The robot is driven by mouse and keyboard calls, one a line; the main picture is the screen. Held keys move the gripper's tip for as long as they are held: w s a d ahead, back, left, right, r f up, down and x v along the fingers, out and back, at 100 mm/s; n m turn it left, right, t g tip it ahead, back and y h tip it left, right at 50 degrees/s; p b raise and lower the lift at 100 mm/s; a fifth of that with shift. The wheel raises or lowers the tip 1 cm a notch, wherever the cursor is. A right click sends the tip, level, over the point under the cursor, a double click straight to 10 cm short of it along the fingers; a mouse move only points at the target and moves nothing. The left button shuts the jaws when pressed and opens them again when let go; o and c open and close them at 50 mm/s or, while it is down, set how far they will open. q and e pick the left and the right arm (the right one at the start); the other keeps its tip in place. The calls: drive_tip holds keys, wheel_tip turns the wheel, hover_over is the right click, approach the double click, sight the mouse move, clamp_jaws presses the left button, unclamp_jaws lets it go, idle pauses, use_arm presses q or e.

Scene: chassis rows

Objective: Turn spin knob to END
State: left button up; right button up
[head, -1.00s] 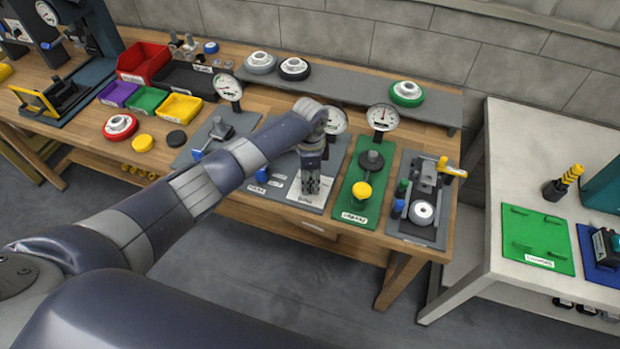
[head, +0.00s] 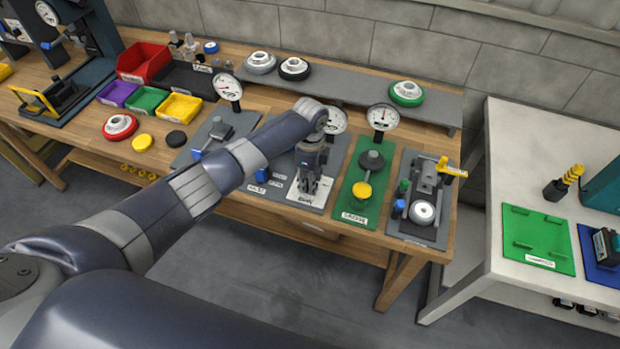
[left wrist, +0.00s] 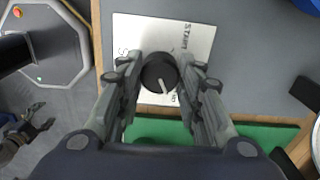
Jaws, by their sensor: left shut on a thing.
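The spin knob (left wrist: 159,74) is round and black with a white pointer line, seen from above in the left wrist view. The line points down and slightly right in that view. The knob sits on a white card (left wrist: 135,32); the word START reads along the card's right side, and other lettering is partly hidden. My left gripper (left wrist: 160,80) is shut on the knob, one finger on each side. In the head view my left gripper (head: 308,190) points down over the card (head: 318,197) and hides the knob. What looks like my right gripper (left wrist: 28,128) hangs low at the left of the wrist view, small and unclear.
A green panel (head: 350,205) with a yellow-topped lever stands just right of the card's grey panel. Gauges (head: 383,117) stand behind the panels. A grey panel with a blue-handled lever (head: 197,154) lies to the left. The bench's front edge is close.

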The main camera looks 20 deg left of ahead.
use_arm(q)
drive_tip(key=o, duration=1.1)
drive_tip(key=shift+c, duration=0.2)
drive_tip(key=shift+r, duration=0.1)
wheel_tip(320, 180, up, 12)
